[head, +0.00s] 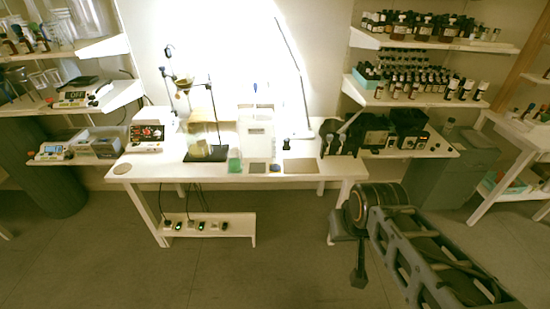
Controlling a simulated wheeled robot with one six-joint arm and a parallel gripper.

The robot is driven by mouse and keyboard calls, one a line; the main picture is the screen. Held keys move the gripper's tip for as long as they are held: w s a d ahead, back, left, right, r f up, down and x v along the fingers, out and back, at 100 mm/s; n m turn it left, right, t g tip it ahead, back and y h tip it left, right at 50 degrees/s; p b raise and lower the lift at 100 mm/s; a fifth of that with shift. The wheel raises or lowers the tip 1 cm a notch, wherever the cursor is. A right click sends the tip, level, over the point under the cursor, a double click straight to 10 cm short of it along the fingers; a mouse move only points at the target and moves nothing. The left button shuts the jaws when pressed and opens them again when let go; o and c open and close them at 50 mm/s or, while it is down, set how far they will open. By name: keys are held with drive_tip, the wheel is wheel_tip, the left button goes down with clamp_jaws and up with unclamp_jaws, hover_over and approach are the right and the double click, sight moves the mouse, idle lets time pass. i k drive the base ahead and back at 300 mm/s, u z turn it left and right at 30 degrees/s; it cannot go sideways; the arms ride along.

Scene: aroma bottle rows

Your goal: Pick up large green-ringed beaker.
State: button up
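No large beaker with a green ring can be made out for certain. A small green-coloured item (234,164) stands near the front edge of the white table (300,174); it is too small to tell if it is a beaker. Clear glassware (42,79) stands on the left shelves, its ring colours not readable. My arm reaches in from the lower right, over the floor in front of the table. A dark part at its end, perhaps my gripper (358,270), hangs low, well apart from the table top. Its fingers cannot be made out.
Bottle rows (415,84) fill the right shelves. A low shelf (210,229) with lit sockets is underneath. The floor (100,265) at front left is clear.

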sight(234, 162)
drive_tip(key=u, duration=0.05)
drive_tip(key=i, duration=0.45)
drive_tip(key=u, duration=0.65)
drive_tip(key=i, duration=1.05)
drive_tip(key=u, duration=1.35)
drive_tip(key=i, duration=0.4)
drive_tip(key=u, duration=0.35)
